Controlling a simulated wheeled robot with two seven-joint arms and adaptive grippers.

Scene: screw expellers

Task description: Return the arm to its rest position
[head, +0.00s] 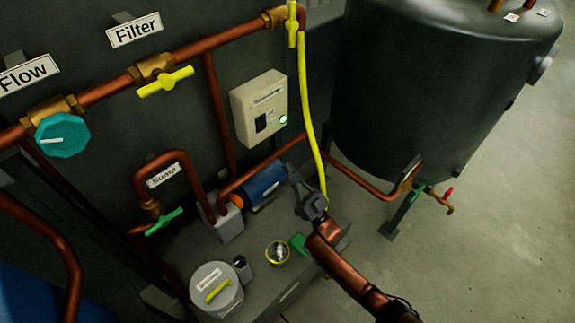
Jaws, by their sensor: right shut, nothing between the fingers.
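My right arm comes in from the lower right, copper-coloured and dark. Its grey right gripper (296,178) is shut and empty. It appears in front of the right end of the blue motor (266,184). I cannot tell whether it touches anything. My left gripper and arm are not in view.
A large dark tank (420,90) stands at the right, with a tap (440,202) at its foot. Copper pipes with yellow, teal and green valve handles run along the dark panel at left. A control box (259,107) hangs there. A lidded pot (216,290) sits below. Floor at right is clear.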

